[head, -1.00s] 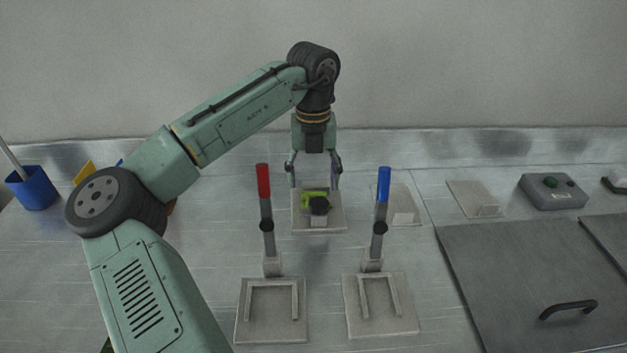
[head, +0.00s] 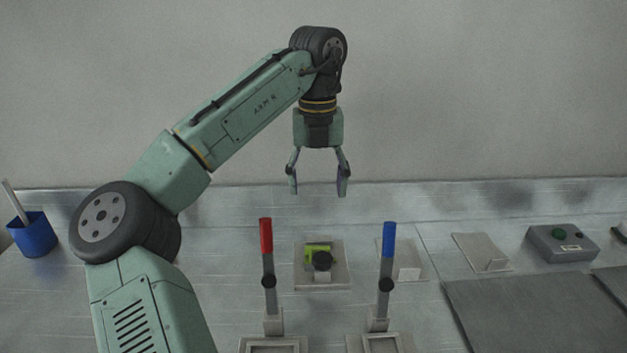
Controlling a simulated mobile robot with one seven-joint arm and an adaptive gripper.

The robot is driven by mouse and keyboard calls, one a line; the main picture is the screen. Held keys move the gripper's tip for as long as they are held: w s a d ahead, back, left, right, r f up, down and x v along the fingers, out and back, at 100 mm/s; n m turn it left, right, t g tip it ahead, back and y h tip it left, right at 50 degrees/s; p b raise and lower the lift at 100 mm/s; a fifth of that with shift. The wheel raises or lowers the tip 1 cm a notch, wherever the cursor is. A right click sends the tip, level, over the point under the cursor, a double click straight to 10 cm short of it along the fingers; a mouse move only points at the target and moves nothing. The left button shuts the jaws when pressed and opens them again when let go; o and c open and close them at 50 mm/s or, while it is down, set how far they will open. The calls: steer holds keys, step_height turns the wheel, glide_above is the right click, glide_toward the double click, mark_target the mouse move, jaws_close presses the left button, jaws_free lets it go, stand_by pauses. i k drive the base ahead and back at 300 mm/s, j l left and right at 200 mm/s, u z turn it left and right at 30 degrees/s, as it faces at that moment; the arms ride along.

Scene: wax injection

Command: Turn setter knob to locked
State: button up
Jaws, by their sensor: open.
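A red-handled lever (head: 266,237) and a blue-handled lever (head: 389,240) stand upright in front of the knob, left and right. A grey button box (head: 562,244) and a dark panel (head: 540,310) are at right. A blue cup (head: 33,236) stands at far left.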

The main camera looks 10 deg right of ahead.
mark_target(323, 261)
steer(key=k+j, duration=0.15)
steer(key=k, duration=0.35)
steer(key=k+j, duration=0.15)
steer(key=k, duration=0.35)
